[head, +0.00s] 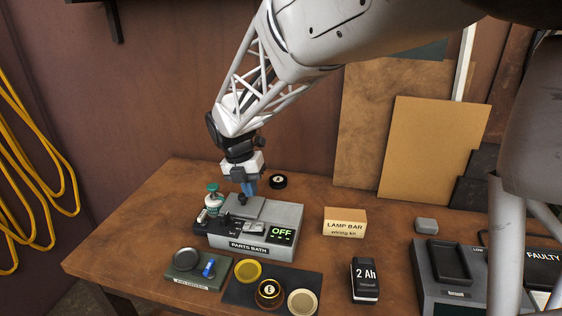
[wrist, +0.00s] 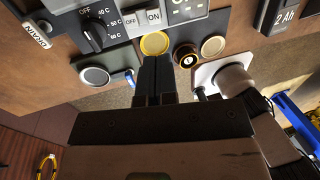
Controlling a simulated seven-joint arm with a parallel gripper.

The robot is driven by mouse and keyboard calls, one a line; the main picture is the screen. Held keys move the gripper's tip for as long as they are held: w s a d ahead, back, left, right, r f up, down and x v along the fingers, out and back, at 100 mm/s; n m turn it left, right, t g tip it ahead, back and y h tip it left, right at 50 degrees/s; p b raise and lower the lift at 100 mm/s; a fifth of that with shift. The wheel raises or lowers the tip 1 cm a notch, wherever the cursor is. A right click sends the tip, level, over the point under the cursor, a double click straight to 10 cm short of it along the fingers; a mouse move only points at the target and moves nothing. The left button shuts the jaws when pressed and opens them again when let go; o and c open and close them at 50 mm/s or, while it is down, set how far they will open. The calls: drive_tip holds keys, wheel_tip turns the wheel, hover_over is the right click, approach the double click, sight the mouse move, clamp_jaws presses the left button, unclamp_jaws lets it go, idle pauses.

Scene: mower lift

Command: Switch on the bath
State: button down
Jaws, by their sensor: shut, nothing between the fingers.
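The parts bath (head: 262,247) is a grey box with a lid on the bench, labelled PARTS BATH. Its display (head: 282,233) reads OFF in green. A rocker switch (wrist: 146,18) marked OFF and ON shows in the wrist view. Left of it is a black dial (wrist: 95,36) marked OFF, 40 C, 50 C and 60 C; I cannot tell its setting for sure. My gripper (head: 249,192) is shut and empty, pointing down over the bath's back part in the head view. In the wrist view its fingertips (wrist: 157,60) appear below the switch, apart from it.
In front lie a green tray (head: 197,280) and a dark mat (head: 237,296) with round parts. Right are a LAMP BAR box (head: 345,222), a 2 Ah battery (head: 365,280) and a charger (head: 450,290).

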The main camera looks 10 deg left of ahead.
sight(262, 225)
drive_tip(key=x, duration=1)
drive_tip(key=shift+f, duration=0.25)
drive_tip(key=shift+d+f, duration=0.1)
drive_tip(key=shift+d, duration=0.1)
drive_tip(key=shift+d+f, duration=0.3)
drive_tip(key=shift+d, duration=0.15)
drive_tip(key=shift+a+r, duration=0.15)
drive_tip(key=shift+a, duration=0.15)
drive_tip(key=shift+a+r, duration=0.2)
drive_tip(key=shift+a, duration=0.2)
drive_tip(key=shift+r, duration=0.15)
